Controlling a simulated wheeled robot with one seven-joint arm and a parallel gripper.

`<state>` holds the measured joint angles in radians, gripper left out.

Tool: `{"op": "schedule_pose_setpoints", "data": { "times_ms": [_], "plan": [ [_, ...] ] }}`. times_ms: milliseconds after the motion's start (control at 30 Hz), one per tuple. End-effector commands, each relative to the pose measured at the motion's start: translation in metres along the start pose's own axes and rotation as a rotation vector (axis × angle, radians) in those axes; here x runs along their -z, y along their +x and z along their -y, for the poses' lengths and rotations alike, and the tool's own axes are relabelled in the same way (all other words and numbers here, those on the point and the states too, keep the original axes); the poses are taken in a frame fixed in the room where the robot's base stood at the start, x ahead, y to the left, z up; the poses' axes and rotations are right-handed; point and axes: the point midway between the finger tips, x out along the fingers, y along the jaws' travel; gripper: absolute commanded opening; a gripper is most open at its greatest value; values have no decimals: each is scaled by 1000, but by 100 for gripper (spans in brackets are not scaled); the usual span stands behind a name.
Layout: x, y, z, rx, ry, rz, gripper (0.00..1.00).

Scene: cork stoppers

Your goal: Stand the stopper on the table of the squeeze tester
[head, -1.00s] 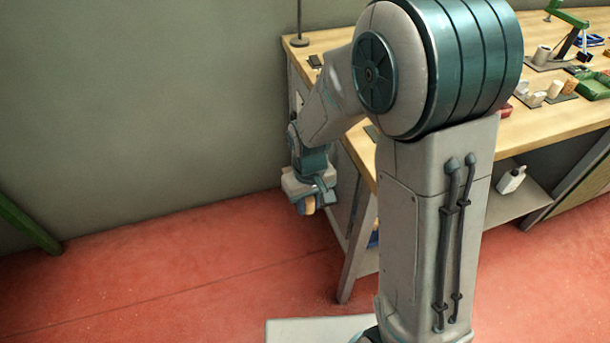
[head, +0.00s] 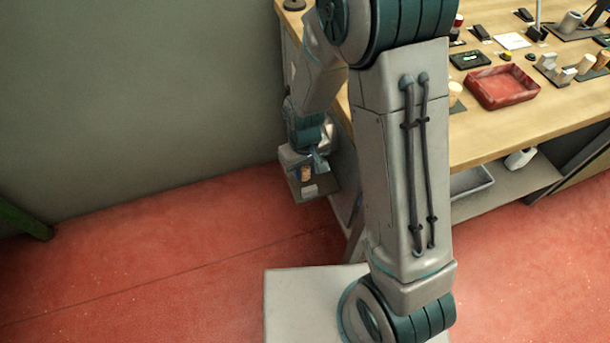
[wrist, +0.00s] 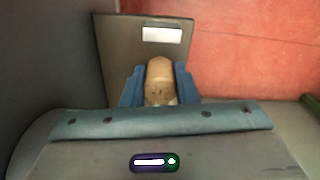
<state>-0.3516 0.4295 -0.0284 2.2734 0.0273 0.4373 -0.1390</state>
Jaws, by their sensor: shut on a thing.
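My gripper (head: 308,163) is shut on a tan cork stopper (head: 306,174), low beside the left end of the workbench. In the wrist view, the stopper (wrist: 160,78) stands out between the two blue fingers (wrist: 158,88). A flat grey plate (head: 327,187) with a white label lies beneath the gripper; the wrist view also shows the plate (wrist: 120,50) behind the stopper. I cannot tell whether the stopper touches the plate. I cannot tell for sure which thing is the squeeze tester.
The wooden workbench (head: 490,138) stands to the right, with a red tray (head: 502,87), several corks and small devices on it. A lower shelf holds a grey tray (head: 470,182) and a white bottle (head: 520,158).

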Motion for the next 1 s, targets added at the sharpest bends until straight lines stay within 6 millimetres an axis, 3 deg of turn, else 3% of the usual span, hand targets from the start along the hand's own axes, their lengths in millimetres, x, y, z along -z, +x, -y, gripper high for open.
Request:
{"op": "schedule_pose_setpoints", "data": {
  "times_ms": [200,567,600,667,1000],
  "plan": [
    [-1,30,-1,0,3,3,6],
    [-1,34,-1,0,3,1,6],
    [0,34,-1,0,3,1,32],
    [0,33,-1,0,3,1,48],
    [0,30,-1,0,3,1,48]
  ]
}}
